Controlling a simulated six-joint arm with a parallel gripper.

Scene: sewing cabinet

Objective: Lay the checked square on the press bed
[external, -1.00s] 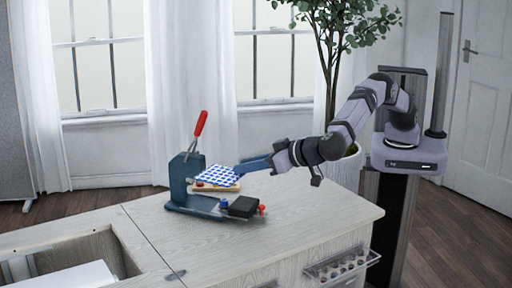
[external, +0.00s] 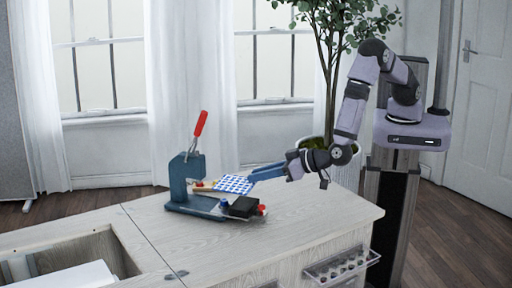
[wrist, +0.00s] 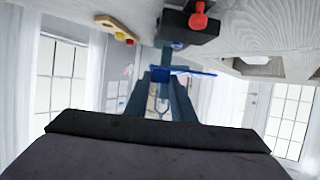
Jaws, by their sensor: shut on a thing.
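The blue-and-white checked square (external: 234,184) is held out flat, roughly level, by its right edge in my gripper (external: 253,178). My gripper is shut on it. In the wrist view the square (wrist: 195,71) shows nearly edge-on at my fingertips (wrist: 162,74). The blue press (external: 180,176) with its raised red handle (external: 201,123) stands to the left of the square. The press base (external: 193,207) is partly seen; the square appears above its right part. I cannot tell its exact height.
A black block (external: 243,207) and a red knob (external: 262,209) are at the press's right end. A wooden board (external: 203,187) lies behind the press; it also shows in the wrist view (wrist: 113,26). The cabinet top (external: 315,212) is clear to the right. An open well is at lower left.

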